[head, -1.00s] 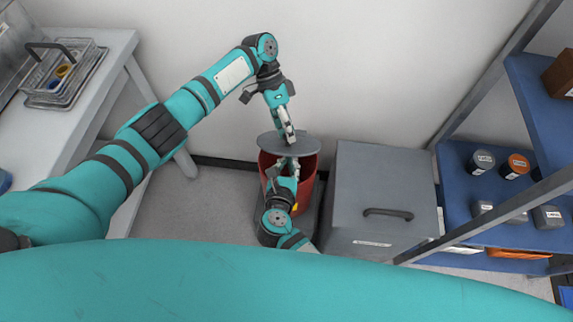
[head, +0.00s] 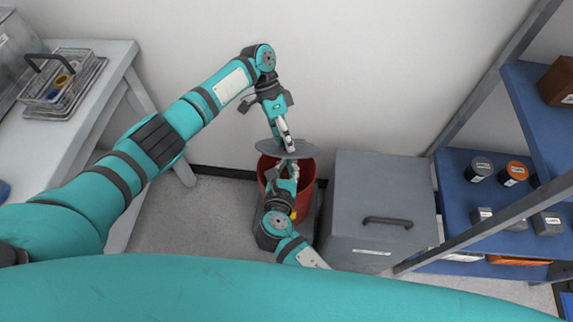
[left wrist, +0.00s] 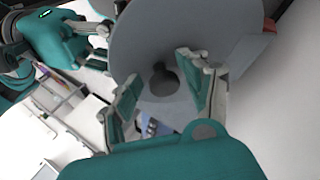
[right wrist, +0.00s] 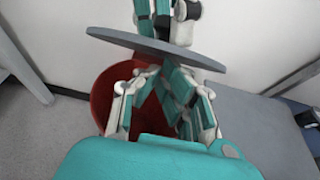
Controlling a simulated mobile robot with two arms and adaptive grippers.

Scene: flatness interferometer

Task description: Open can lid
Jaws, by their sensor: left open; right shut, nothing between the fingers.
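The red can (head: 303,197) stands on the floor against the wall. Its grey round lid (head: 296,152) is raised and tilted over the can's mouth; red interior shows below it in the right wrist view (right wrist: 104,90). My left gripper (head: 287,146) is above the lid. In the left wrist view its open fingers (left wrist: 158,72) are on either side of the lid's dark knob (left wrist: 163,82); I cannot tell whether they touch it. My right gripper (head: 283,170) is shut and empty at the can's near rim, just below the lid (right wrist: 140,43).
A grey box with a handle (head: 350,180) stands close to the can's right. A blue shelf (head: 455,165) with jars is at the far right. A white table (head: 100,75) with a wire basket (head: 60,85) is at the left. Grey floor is clear left of the can.

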